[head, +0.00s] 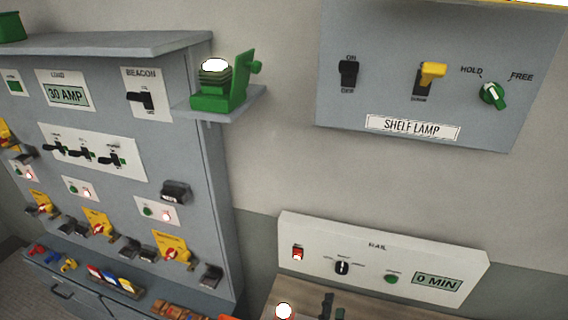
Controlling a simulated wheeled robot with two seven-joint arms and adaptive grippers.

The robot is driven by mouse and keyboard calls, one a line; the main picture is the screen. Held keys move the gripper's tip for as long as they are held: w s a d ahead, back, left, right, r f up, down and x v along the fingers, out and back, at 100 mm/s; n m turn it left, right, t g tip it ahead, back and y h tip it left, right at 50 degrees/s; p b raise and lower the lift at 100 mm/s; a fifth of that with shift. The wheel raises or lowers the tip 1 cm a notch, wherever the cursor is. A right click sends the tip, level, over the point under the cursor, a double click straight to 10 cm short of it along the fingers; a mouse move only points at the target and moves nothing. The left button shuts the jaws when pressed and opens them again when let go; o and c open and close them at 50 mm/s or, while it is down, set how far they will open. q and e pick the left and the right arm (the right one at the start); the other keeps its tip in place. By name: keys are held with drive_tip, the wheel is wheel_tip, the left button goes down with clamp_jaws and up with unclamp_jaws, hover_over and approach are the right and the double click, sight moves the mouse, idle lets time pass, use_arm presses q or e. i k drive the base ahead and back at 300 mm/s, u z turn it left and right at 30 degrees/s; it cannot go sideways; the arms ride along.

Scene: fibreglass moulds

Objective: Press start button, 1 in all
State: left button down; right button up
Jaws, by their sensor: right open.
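No label reading "start" is legible. A round green button (391,279) sits on the white RAIL panel (455,262) at the lower right, between a black rotary knob (342,267) and a "0 MIN" display (437,283). Smaller green buttons, such as one on a plate (147,211) of the left cabinet, sit beside red lights. My right gripper (334,307) is open at the bottom edge, below and left of the RAIL panel's green button and apart from it. Only its dark fingertips show. My left gripper is not in view.
The SHELF LAMP box (350,107) hangs above, with switches and a green knob. The grey cabinet (215,175) stands left, with a green lamp (220,90) on its shelf. A glowing white round thing (284,311) is near my gripper.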

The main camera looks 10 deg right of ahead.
sight(390, 279)
drive_tip(key=k, duration=1.5)
